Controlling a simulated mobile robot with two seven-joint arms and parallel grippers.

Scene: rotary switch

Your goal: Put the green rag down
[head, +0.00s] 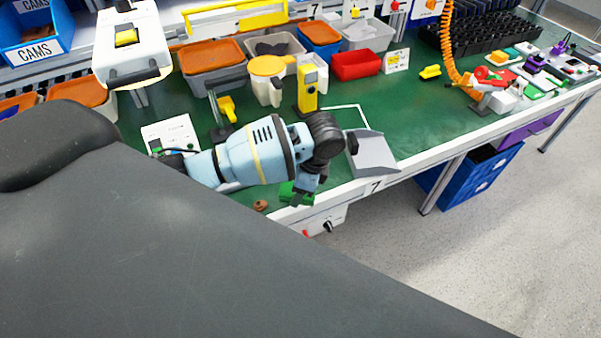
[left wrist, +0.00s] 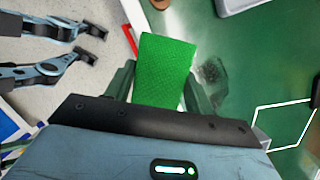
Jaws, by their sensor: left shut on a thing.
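My left gripper (head: 305,190) reaches down over the front edge of the green bench. It is shut on the green rag (head: 288,192), which shows just beside the fingers, low over the bench edge. In the left wrist view the rag (left wrist: 165,70) stands out between the two fingers (left wrist: 157,90) as a flat textured green piece. Its lower part is hidden behind the gripper body. I cannot tell whether the rag touches the bench.
A dark smudge (left wrist: 212,72) marks the green bench top beside the rag. A small brown object (head: 261,206) lies near the bench edge. A switch box (head: 325,222) hangs below the edge. Bins line the back.

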